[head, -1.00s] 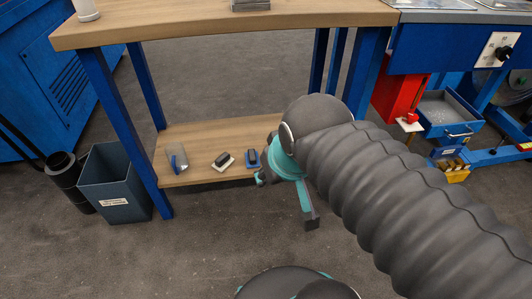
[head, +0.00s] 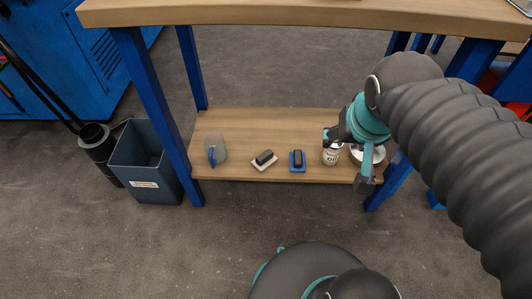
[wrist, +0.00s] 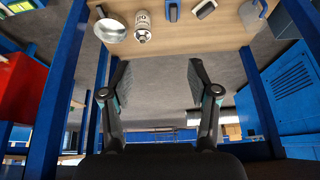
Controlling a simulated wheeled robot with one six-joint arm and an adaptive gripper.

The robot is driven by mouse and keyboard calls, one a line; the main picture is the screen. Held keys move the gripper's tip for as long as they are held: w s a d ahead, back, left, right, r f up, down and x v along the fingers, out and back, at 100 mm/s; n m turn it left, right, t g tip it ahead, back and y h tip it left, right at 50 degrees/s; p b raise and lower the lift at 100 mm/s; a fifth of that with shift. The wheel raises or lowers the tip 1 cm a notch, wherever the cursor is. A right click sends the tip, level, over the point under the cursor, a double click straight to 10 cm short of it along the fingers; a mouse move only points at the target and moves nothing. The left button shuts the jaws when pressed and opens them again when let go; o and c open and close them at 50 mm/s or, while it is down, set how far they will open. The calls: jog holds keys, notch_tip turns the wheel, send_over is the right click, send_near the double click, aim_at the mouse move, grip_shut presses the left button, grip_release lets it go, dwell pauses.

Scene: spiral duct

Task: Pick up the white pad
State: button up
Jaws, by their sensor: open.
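The white pad (head: 257,166), a flat pale block with a black handle on top, lies on the low wooden shelf (head: 240,125) between a clear jug and a blue pad (head: 297,168). In the wrist view the white pad (wrist: 207,12) is at the top edge, partly cut off. My gripper (wrist: 160,72) is open and empty, its two fingers spread apart. In the head view my gripper (head: 349,158) is at the right part of the shelf, in front of a can and a metal bowl, to the right of both pads and apart from the white one.
A clear jug with a blue handle (head: 215,150) stands left of the white pad. The can (head: 331,156) and metal bowl (head: 375,153) are on the right. Blue table legs (head: 160,115) frame the shelf; the benchtop (head: 300,12) is above. A bin (head: 147,165) stands left.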

jog(key=w+a+f+m+g+h+b, duration=0.1)
jog(key=w+a+f+m+b, duration=0.2)
jog(key=w+f, duration=0.45)
jog(key=m+h+b, duration=0.2)
jog(key=m+b, duration=0.2)
jog(key=m, duration=0.1)
send_over(264, 155)
jog(key=s+a, duration=0.2)
jog(key=shift+g, duration=0.4)
jog(key=f, duration=2.5)
jog(key=shift+w+d+f, duration=0.15)
jog(key=shift+d+f, duration=0.05)
jog(key=shift+x, duration=3.15)
grip_shut()
